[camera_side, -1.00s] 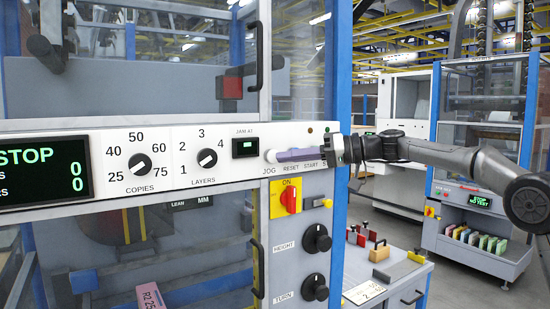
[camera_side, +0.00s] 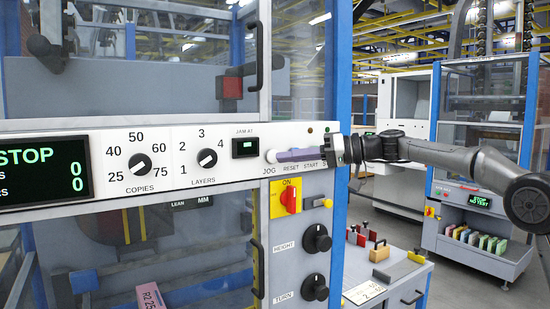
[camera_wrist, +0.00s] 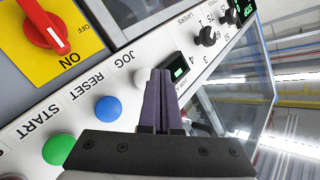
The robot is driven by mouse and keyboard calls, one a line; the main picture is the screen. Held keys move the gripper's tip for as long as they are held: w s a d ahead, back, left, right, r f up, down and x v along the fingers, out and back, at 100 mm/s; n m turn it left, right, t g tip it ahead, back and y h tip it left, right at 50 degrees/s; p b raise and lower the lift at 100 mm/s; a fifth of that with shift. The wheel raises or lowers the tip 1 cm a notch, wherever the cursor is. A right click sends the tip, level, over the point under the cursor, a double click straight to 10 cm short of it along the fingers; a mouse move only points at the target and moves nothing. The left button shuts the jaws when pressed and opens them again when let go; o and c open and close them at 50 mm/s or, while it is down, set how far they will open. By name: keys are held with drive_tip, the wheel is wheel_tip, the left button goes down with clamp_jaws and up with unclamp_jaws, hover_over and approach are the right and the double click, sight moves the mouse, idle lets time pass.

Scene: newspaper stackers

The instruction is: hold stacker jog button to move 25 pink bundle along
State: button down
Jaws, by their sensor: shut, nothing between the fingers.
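My gripper (camera_side: 279,156) is shut and empty, its fingers reaching from the right to the white JOG button (camera_side: 269,156) on the stacker's panel. The tips look to be at the button's face; I cannot tell how far it is pressed. In the wrist view the shut fingers (camera_wrist: 160,76) cover part of the JOG button (camera_wrist: 141,78). A pink bundle (camera_side: 151,296) marked "R2 25" lies low inside the stacker, cut off by the bottom of the side view. The stacker's display (camera_side: 45,172) reads STOP with zeros.
A blue RESET button (camera_wrist: 108,109) and a green START button (camera_wrist: 58,149) sit beside JOG. Below are a red ON switch (camera_side: 290,199) and HEIGHT (camera_side: 317,238) and TURN (camera_side: 314,287) knobs. A black door handle (camera_side: 258,268) stands left of the knobs.

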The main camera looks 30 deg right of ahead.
drive_tip(key=shift+w, duration=0.1)
idle(0.7)
drive_tip(key=shift+w, duration=0.35)
drive_tip(key=shift+w, duration=0.5)
idle(6.3)
